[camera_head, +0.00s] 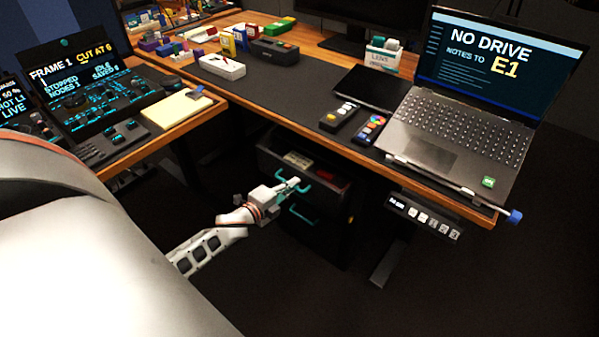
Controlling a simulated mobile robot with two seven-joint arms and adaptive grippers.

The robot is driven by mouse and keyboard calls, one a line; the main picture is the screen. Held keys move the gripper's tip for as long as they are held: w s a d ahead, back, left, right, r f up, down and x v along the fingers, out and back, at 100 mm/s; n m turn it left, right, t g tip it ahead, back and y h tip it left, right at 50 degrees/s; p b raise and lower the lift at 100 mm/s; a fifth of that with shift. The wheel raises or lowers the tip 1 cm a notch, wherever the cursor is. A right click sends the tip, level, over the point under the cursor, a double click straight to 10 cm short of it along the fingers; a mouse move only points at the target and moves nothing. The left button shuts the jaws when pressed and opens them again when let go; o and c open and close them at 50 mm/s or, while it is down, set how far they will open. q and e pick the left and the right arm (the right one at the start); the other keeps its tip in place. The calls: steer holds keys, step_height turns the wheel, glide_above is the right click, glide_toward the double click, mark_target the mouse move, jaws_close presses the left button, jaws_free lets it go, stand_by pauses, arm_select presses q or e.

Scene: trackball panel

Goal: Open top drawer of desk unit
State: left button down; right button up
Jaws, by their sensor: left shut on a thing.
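The dark desk unit (325,238) stands under the wooden desk. Its top drawer (312,176) is pulled partly out, and light and red items show inside it. The top drawer has a teal handle (312,195). A second teal handle (297,214) shows on the front below. My left gripper (292,185) reaches in from the left and is shut on the top drawer's handle. The fingers hide part of that handle. My right gripper is not in view.
A laptop (450,130) stands on the desk's right side above a control strip (424,215) under the edge. A side desk with a panel screen (75,80) is at the left. Dark floor in front of the unit is clear.

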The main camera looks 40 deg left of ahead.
arm_select(q)
steer(key=f+p+v, duration=0.1)
steer(key=f+v, duration=0.1)
steer(key=v, duration=0.9)
steer(key=s+f+v, duration=0.1)
steer(key=f+v, duration=0.2)
steer(key=v, duration=0.9)
steer(key=shift+s+r+p, duration=0.15)
steer(key=shift+s+p, duration=0.05)
steer(key=shift+p, duration=0.2)
steer(key=c, duration=2.5)
jaws_free()
steer(key=v, duration=1.2)
